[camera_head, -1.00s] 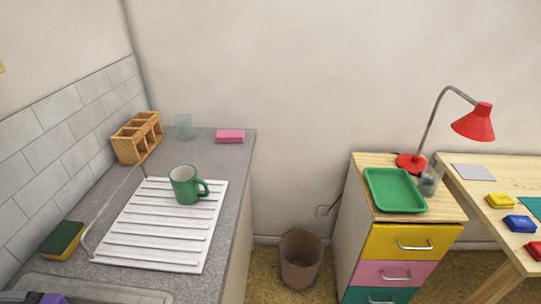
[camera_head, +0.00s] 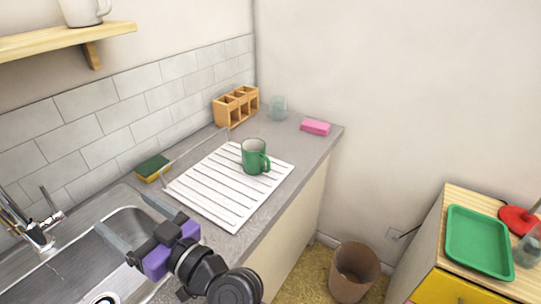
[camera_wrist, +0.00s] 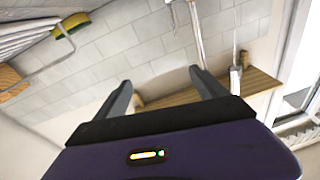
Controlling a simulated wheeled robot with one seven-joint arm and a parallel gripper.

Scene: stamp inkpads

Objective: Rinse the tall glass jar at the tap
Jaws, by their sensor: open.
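A clear, pale teal glass (camera_head: 278,107) stands upright at the back of the counter, beside the wooden holder. A second clear glass (camera_head: 528,246) stands on the drawer cabinet at the right edge, partly cut off. I cannot tell which of the two is the tall glass jar. The chrome tap (camera_head: 38,232) stands at the left, behind the steel sink (camera_head: 75,275). My gripper (camera_head: 124,212) is over the sink, open and empty, well away from both glasses. In the wrist view its two fingers (camera_wrist: 161,80) are apart with nothing between them.
A green mug (camera_head: 254,157) stands on the white draining board (camera_head: 205,195). A sponge (camera_head: 153,168), a wooden holder (camera_head: 228,108) and a pink block (camera_head: 316,127) are on the counter. A green tray (camera_head: 478,240) is on the cabinet. A bin (camera_head: 354,272) stands between.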

